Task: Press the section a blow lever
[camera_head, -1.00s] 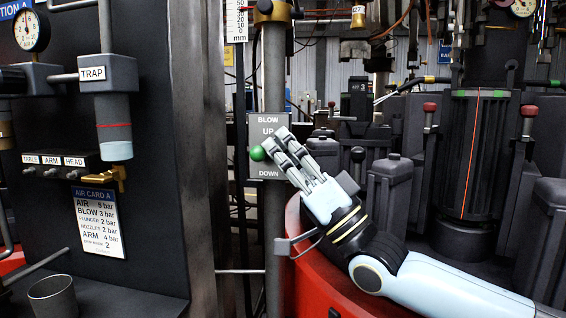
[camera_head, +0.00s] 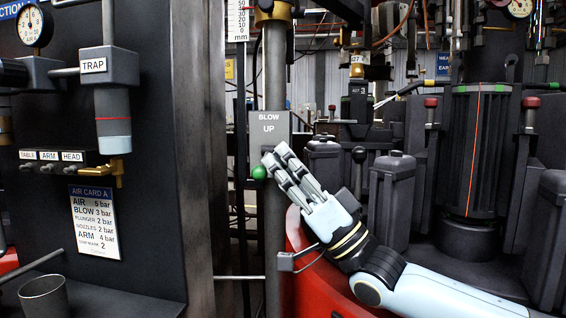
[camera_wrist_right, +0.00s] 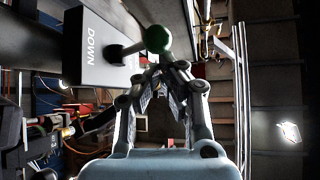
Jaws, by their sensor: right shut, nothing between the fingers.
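The blow lever has a green ball knob (camera_head: 259,172) and stands out from a grey plate (camera_head: 270,128) marked BLOW and UP, fixed to a vertical post. In the right wrist view the green knob (camera_wrist_right: 158,39) sits on a pale stem from the plate side marked DOWN (camera_wrist_right: 92,45). My right gripper (camera_head: 275,158) is shut and empty, with its fingertips at the knob's upper right in the head view. The wrist view shows the fingertips (camera_wrist_right: 163,68) close by the knob; I cannot tell whether they touch. My left gripper is out of view.
A dark panel at left carries a TRAP unit (camera_head: 112,115), a gauge (camera_head: 35,26) and an AIR CARD A sign (camera_head: 95,222). A metal cup (camera_head: 44,297) stands low left. Dark mould blocks (camera_head: 391,200) stand at right above a red curved base (camera_head: 312,275).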

